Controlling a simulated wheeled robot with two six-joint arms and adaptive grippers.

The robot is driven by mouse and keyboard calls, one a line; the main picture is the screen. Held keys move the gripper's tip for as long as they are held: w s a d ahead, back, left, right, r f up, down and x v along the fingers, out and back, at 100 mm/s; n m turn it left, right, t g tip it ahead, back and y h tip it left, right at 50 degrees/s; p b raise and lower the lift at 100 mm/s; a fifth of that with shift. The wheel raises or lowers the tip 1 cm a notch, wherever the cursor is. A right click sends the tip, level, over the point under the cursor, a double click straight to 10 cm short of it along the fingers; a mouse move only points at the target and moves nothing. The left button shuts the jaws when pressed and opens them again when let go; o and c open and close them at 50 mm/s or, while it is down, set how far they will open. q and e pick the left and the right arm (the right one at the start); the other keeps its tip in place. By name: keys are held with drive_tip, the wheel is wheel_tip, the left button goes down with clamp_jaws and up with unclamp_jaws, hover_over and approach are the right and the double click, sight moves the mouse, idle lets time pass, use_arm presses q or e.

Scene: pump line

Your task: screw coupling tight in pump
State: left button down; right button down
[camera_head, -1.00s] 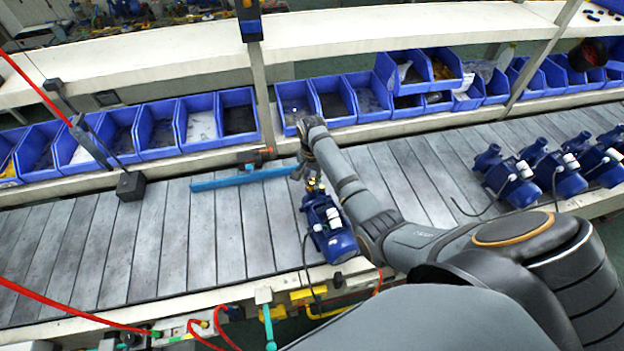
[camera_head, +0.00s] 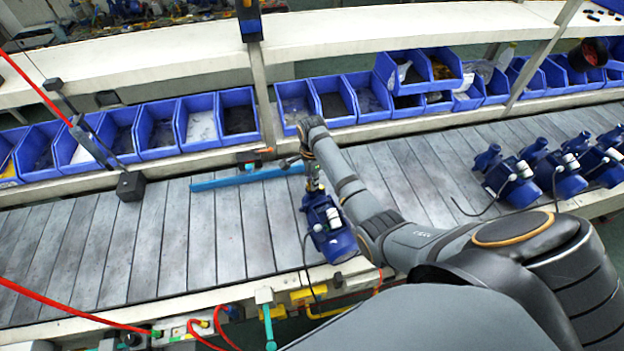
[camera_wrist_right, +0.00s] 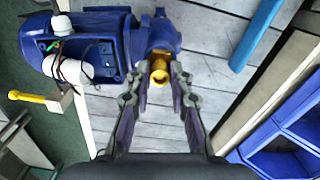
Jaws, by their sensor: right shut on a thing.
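The blue pump (camera_head: 328,226) lies on the slatted line near its front edge in the head view. It fills the upper left of the right wrist view (camera_wrist_right: 90,50). A brass coupling (camera_wrist_right: 159,68) sits at the mouth of the pump's blue port. My right gripper (camera_wrist_right: 160,80) is shut on the coupling, with one finger on each side of it. In the head view the right gripper (camera_head: 312,180) is just behind the pump, and the coupling is mostly hidden there. How deep the coupling sits in the port cannot be told. My left gripper is not in view.
A blue bar (camera_head: 245,178) lies on the line behind the pump. Blue bins (camera_head: 205,122) stand along the back. Several other pumps (camera_head: 510,178) stand at the right. A dark block (camera_head: 130,186) stands at the left.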

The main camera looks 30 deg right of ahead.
drive_tip(key=m, duration=0.3)
drive_tip(key=m, duration=0.3)
drive_tip(key=shift+m, duration=0.4)
drive_tip(key=c, duration=1.3)
unclamp_jaws()
drive_tip(key=shift+o, duration=0.2)
drive_tip(key=n, duration=0.3)
drive_tip(key=shift+n, duration=0.3)
